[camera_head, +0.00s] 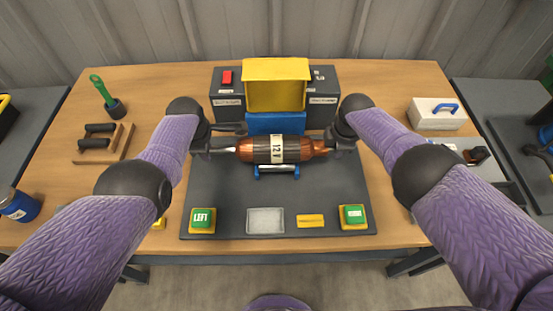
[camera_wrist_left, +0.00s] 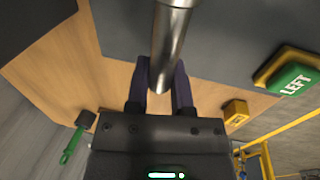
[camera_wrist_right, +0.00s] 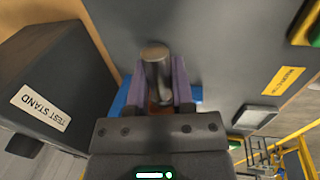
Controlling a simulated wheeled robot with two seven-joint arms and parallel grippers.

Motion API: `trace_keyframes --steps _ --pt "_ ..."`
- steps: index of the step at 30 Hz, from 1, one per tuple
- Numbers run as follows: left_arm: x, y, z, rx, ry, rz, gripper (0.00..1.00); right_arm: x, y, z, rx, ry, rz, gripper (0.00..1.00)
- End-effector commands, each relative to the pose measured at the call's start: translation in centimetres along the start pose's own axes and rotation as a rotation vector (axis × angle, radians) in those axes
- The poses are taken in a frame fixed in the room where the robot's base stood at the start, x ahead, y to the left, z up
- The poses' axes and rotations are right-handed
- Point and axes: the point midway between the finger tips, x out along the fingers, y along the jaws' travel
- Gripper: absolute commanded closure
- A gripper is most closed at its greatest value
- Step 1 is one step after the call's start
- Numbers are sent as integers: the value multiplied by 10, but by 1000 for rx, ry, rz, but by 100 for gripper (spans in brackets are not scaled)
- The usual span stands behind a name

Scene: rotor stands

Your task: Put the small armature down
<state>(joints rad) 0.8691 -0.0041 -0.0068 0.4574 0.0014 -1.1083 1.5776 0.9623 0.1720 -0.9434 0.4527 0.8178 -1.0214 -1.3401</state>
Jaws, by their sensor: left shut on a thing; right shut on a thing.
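The armature (camera_head: 277,150) is a copper and dark cylinder with a "12V" label and a steel shaft. It lies level across the middle of the dark mat, between my two grippers. My left gripper (camera_head: 213,148) is shut on the shaft's left end; in the left wrist view the steel shaft (camera_wrist_left: 172,40) sits between the fingers (camera_wrist_left: 160,85). My right gripper (camera_head: 334,146) is shut on the shaft's right end; the right wrist view shows the shaft end (camera_wrist_right: 156,62) between its fingers (camera_wrist_right: 160,85). A blue cradle with a bright bar (camera_head: 277,172) shows just below the armature; contact cannot be told.
A dark test stand with a raised yellow guard (camera_head: 277,63) and blue block (camera_head: 277,123) stands behind. Green LEFT (camera_head: 202,217) and right (camera_head: 354,214) buttons sit at the front mat corners. A pale pad (camera_head: 265,220) and yellow label (camera_head: 311,221) lie between them.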

Motion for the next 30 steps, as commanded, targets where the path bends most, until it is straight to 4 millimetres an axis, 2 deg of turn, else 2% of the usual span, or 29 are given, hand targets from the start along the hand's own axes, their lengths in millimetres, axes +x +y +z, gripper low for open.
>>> trace_keyframes --steps 1,5,17,23,30 --pt "2 -1 0 0 -1 -1 65 2 0 0 0 1 0 65" --pt "0 0 0 0 0 0 37 0 0 0 0 1 0 37" --pt "-5 2 0 1 -1 3 36 0 0 0 0 0 0 36" --pt "-31 0 0 0 -1 3 36 0 0 0 0 0 0 36" --pt "-93 0 0 -1 -1 3 36 0 0 0 0 0 0 36"
